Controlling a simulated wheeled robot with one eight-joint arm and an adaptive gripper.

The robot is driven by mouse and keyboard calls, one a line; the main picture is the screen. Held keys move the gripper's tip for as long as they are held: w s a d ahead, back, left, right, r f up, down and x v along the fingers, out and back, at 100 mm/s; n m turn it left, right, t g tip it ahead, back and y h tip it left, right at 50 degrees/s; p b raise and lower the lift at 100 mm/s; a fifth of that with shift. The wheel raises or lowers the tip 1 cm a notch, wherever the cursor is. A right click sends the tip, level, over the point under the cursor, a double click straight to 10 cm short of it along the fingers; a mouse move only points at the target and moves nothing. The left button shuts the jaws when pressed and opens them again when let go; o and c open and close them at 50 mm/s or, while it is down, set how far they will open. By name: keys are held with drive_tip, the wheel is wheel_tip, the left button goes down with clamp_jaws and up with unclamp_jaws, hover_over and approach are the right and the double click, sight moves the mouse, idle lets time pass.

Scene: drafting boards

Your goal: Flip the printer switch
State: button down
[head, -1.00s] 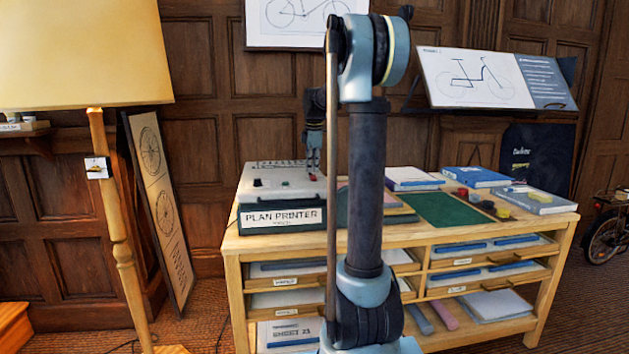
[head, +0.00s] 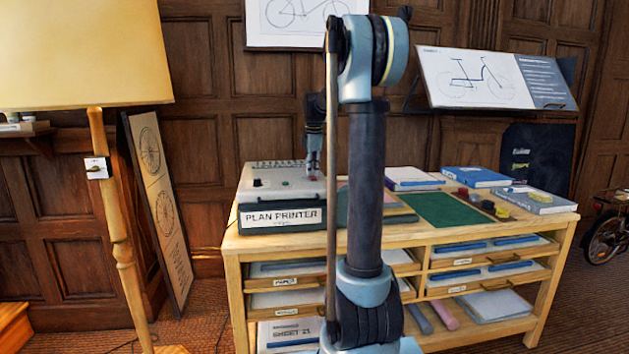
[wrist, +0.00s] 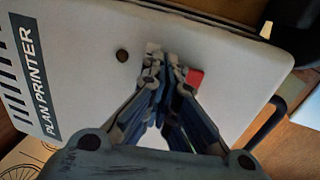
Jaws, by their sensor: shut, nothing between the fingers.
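The plan printer (head: 282,217) is a pale, flat-topped machine on the left end of the wooden cabinet, with its name on the front. Its top (wrist: 90,25) fills much of the wrist view. A red switch (wrist: 194,77) and a dark round knob (wrist: 122,55) are on that top. My gripper (wrist: 167,52) is shut and empty, pointing down at the top between the two, with its fingertips close beside the red switch. I cannot tell whether they touch it. In the head view my gripper (head: 313,172) is over the printer's right part.
The cabinet (head: 400,236) also carries books (head: 474,177), a green mat (head: 441,209) and small coloured pieces (head: 487,206) to the right. A floor lamp (head: 97,170) with a white switch plate stands at left. A tilted display board (head: 490,78) is behind.

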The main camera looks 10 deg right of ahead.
drive_tip(key=shift+r, duration=3.4)
drive_tip(key=s+f+m, duration=0.1)
drive_tip(key=s, duration=0.3)
drive_tip(key=s+f+m, duration=0.1)
drive_tip(key=s+m, duration=0.1)
drive_tip(key=s, duration=0.2)
drive_tip(key=s+m, duration=0.1)
drive_tip(key=s, duration=0.3)
drive_tip(key=shift+s+f, duration=0.15)
drive_tip(key=shift+f, duration=0.25)
drive_tip(key=s+f+m, duration=0.7)
drive_tip(key=s+f, duration=0.5)
drive_tip(key=s, duration=0.3)
drive_tip(key=s+f+m, duration=0.6)
drive_tip(key=s+f, duration=0.5)
drive_tip(key=s, duration=0.5)
drive_tip(key=shift+s+d+f+m, duration=0.25)
drive_tip(key=shift+f+m, duration=0.15)
